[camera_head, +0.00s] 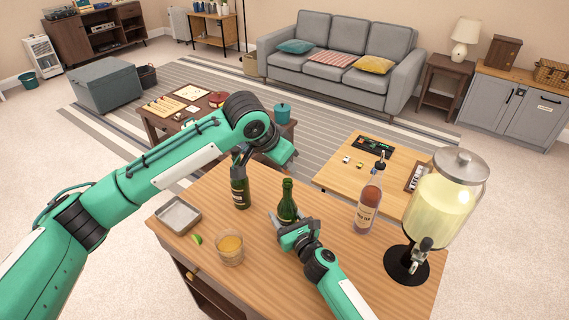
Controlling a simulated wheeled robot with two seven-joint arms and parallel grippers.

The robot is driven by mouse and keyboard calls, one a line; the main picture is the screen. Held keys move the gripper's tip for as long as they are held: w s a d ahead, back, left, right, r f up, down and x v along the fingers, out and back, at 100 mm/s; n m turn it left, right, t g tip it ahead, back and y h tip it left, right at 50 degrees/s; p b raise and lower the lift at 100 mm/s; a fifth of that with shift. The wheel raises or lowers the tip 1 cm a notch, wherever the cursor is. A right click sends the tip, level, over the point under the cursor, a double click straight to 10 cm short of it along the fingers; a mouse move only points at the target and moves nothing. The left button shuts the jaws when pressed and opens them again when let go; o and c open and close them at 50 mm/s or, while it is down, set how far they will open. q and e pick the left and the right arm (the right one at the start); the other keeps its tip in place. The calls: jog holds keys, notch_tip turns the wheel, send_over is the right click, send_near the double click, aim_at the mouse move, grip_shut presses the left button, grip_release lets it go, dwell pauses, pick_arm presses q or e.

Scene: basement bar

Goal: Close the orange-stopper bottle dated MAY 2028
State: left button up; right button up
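A dark bottle (240,192) stands upright at the table's back left. My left gripper (240,158) is at its neck and hides its top; I cannot tell whether it is shut on it. A green bottle (287,203) stands upright near the middle. My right gripper (286,219) has its fingers low around this bottle; whether they press on it is unclear. The green bottle's mouth shows no orange stopper. A pinkish clear bottle (368,203) with a pale label and a dark top stands to the right. No orange stopper or MAY 2028 date is readable.
The wooden bar table (330,262) also holds a metal tray (178,215), a lime wedge (197,239), a glass of amber drink (230,249) and a large drink dispenser (437,205) at the right. A low table (335,182) stands behind. Bare tabletop lies between the pinkish bottle and my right arm.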

aim_at(289, 180)
pick_arm(q)
jog(key=shift+f, duration=0.45)
jog(key=shift+f, duration=0.85)
jog(key=shift+f, duration=0.65)
jog(key=o, duration=1)
jog(key=v, duration=1.2)
